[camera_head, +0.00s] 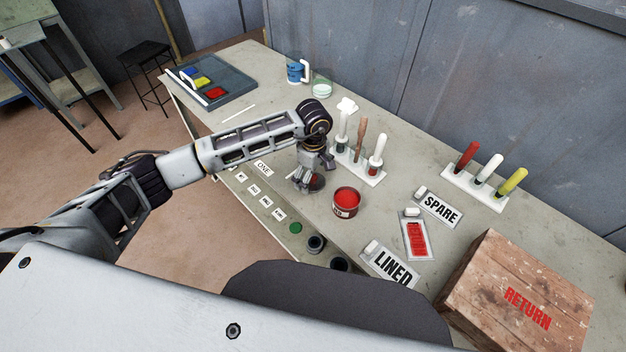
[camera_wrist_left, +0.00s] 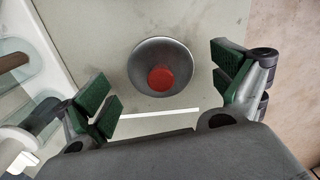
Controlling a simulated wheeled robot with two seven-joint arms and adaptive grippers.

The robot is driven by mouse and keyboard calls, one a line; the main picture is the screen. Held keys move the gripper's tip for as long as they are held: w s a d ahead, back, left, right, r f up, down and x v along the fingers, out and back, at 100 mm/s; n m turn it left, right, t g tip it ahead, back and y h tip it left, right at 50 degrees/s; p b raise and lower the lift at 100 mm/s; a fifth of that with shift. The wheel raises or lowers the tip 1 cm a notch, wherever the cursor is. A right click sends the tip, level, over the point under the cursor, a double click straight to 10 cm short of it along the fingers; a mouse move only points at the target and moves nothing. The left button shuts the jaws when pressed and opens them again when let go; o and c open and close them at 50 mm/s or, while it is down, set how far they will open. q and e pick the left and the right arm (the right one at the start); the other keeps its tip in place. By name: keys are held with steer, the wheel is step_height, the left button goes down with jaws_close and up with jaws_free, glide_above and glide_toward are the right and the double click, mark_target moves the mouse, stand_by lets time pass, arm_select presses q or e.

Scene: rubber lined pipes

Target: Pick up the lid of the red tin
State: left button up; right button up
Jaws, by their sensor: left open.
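The red tin (camera_head: 346,203) stands open on the table, with red showing inside. In the head view the lid (camera_head: 317,183) is a dark disc beside the tin, partly hidden by my gripper. My left gripper (camera_head: 304,181) is above the lid, pointing down. Its green-padded fingers are open and empty, with the lid between and a little beyond them in the left wrist view (camera_wrist_left: 165,88). My right gripper is not in view.
A white rack with brushes (camera_head: 358,168) stands close behind the tin. A second rack (camera_head: 474,190) is farther right. A wooden RETURN box (camera_head: 520,300) fills the right front. SPARE (camera_head: 438,209) and LINED (camera_head: 391,266) signs lie nearby. A blue-grey tray (camera_head: 212,85) is far left.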

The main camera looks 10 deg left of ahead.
arm_select(q)
steer(key=shift+f, duration=0.5)
steer(key=shift+s, duration=0.1)
steer(key=c, duration=1.4)
steer(key=shift+s+f, duration=0.1)
steer(key=shift+s, duration=0.05)
steer(key=c, duration=0.3)
